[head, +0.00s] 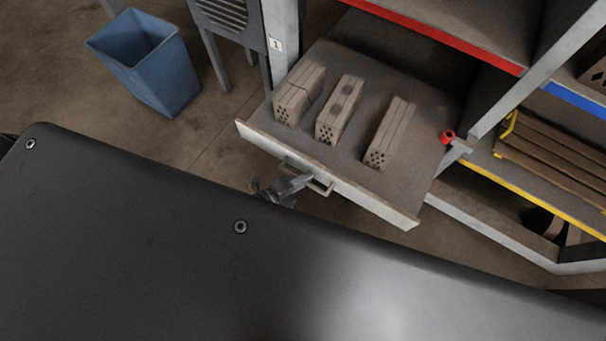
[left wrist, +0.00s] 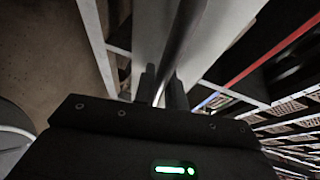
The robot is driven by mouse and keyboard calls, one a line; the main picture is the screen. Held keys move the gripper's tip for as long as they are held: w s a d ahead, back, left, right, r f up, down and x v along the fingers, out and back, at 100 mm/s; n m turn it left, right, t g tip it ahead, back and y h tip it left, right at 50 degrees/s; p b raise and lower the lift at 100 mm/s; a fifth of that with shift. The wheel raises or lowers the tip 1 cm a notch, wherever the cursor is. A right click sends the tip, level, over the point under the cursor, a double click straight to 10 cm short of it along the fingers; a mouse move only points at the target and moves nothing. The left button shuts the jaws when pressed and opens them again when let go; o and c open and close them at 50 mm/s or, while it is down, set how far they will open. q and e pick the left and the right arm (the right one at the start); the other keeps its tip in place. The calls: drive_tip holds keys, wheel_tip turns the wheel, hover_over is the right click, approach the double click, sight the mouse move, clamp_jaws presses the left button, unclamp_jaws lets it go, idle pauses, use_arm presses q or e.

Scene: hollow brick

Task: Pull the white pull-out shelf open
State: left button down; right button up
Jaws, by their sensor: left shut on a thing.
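The white pull-out shelf (head: 330,184) stands out from the rack in the head view, with a white front edge and a grey top. Several hollow bricks (head: 334,112) lie on it in a row. A handle (head: 321,187) sits on the middle of its front. My left gripper (head: 290,184) is at this handle, shut on it. In the left wrist view the two fingers (left wrist: 162,88) close around the handle bar (left wrist: 180,45), with the pale shelf front behind. My right gripper is not in view.
A blue bin (head: 150,65) stands on the floor at the upper left, near a grey cabinet (head: 222,20). Rack shelves with red (head: 440,37) and yellow (head: 535,202) edges are above and right. A red knob (head: 447,136) is at the shelf's right side. My dark body fills the bottom.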

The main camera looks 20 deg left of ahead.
use_arm(q)
drive_tip(key=c, duration=1.5)
unclamp_jaws()
drive_tip(key=shift+o, duration=0.2)
drive_tip(key=v, duration=1.1)
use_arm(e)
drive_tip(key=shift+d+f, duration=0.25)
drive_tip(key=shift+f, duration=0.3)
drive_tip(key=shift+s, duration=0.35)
